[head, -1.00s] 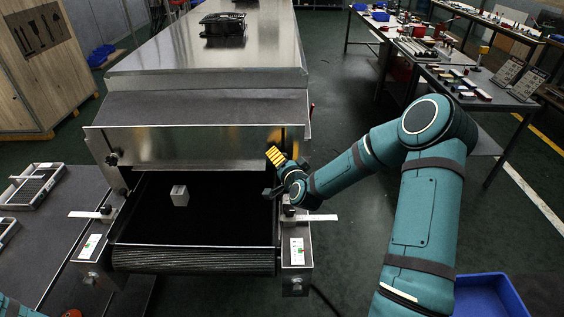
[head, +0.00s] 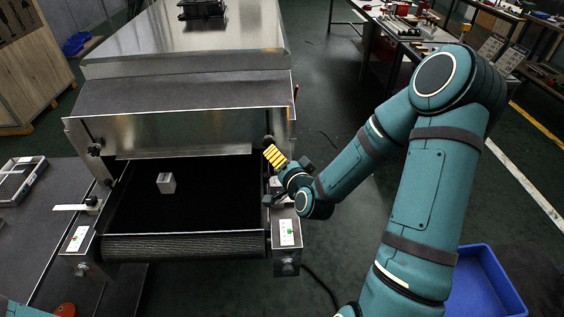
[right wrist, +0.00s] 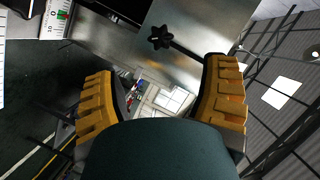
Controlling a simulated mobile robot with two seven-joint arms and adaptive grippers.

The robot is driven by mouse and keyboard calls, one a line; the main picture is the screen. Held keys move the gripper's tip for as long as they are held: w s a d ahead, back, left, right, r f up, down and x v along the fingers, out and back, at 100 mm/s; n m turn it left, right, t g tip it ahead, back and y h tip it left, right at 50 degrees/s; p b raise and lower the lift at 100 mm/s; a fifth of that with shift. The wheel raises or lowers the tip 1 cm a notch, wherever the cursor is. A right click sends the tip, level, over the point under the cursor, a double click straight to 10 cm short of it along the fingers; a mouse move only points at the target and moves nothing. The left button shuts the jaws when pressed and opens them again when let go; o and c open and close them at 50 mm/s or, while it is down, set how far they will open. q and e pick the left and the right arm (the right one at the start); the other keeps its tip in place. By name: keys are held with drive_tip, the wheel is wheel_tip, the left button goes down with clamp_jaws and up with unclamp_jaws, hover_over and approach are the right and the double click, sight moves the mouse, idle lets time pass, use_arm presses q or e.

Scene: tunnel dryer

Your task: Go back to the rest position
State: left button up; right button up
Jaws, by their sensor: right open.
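My right gripper (head: 277,179) is at the right edge of the dryer's belt inlet, beside the right side rail. In the right wrist view its two yellow-padded fingers (right wrist: 165,105) are spread wide with nothing between them. A small pale grey block (head: 166,183) stands on the black belt (head: 200,215), left of the gripper and apart from it. My left gripper is not in the head view; only a bit of teal arm shows at the lower left corner.
The metal dryer housing (head: 180,95) stands behind the belt, with a black knob (right wrist: 160,38) close to the right gripper. A blue bin (head: 485,285) is on the floor at right. A tray (head: 18,180) lies on the left table. Open floor lies right of the dryer.

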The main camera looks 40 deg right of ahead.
drive_tip(key=shift+s, duration=0.25)
idle(0.3)
drive_tip(key=s+a+f+n+g+y, duration=0.1)
drive_tip(key=a+f+n+g+y, duration=0.1)
drive_tip(key=a+f, duration=0.2)
drive_tip(key=s+a+f+n+g+y, duration=0.1)
drive_tip(key=a+f+n+g+y, duration=0.1)
drive_tip(key=a+f, duration=0.3)
drive_tip(key=s+a+f+n+g+y, duration=0.2)
drive_tip(key=a+f, duration=0.2)
drive_tip(key=a, duration=0.3)
drive_tip(key=shift+a+f, duration=0.15)
drive_tip(key=shift+f, duration=0.2)
drive_tip(key=s+a+f+n+g+y, duration=0.1)
drive_tip(key=s+a+f+n+g, duration=0.5)
drive_tip(key=s, duration=0.5)
drive_tip(key=a+f+g, duration=0.1)
drive_tip(key=a, duration=0.1)
drive_tip(key=shift+s+a+f, duration=0.25)
drive_tip(key=shift+a+f, duration=0.05)
drive_tip(key=shift+d, duration=0.15)
